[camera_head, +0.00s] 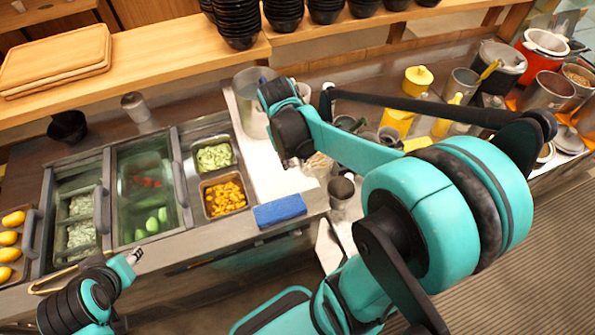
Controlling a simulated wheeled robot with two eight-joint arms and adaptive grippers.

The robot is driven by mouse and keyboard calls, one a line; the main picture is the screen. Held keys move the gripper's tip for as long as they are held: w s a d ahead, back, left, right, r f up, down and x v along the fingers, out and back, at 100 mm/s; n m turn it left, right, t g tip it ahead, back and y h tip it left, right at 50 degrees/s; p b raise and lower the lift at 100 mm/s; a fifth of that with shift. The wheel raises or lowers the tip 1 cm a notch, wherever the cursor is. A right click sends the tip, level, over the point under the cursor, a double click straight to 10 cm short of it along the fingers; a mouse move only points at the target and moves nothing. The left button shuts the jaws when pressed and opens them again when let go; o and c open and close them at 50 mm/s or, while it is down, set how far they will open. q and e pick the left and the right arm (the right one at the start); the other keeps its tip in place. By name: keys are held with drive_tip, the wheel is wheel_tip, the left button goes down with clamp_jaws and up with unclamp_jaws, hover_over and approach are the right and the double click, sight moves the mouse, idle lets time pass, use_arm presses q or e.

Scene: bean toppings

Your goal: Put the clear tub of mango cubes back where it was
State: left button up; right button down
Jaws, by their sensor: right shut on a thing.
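Orange mango cubes (223,198) fill a small rectangular container in the counter, in front of a pan of pale green pieces (214,157). I cannot tell whether that container is a clear tub.
A blue cloth or sponge (279,211) lies right of the mango cubes. A green-tinted bin (128,225) and mangoes (9,238) are to the left. Yellow bottles (398,124) and metal pots crowd the right. Black bowls (238,25) stand on the shelf behind.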

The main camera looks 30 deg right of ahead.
drive_tip(key=w+a+f+b, duration=0.1)
drive_tip(key=w+f, duration=0.1)
drive_tip(key=w, duration=0.1)
drive_tip(key=w+a+f, duration=0.2)
drive_tip(key=w, duration=0.2)
drive_tip(key=w+a+f+b, duration=0.1)
drive_tip(key=w+f, duration=0.2)
drive_tip(key=shift+w+a+b, duration=0.2)
drive_tip(key=shift+a+b, duration=0.1)
drive_tip(key=shift+a, duration=0.1)
drive_tip(key=shift+f+b, duration=0.55)
drive_tip(key=shift+f, duration=1.4)
drive_tip(key=shift+f, duration=0.1)
drive_tip(key=c, duration=1.8)
unclamp_jaws()
drive_tip(key=shift+f, duration=0.15)
drive_tip(key=o, duration=0.5)
drive_tip(key=shift+r, duration=0.2)
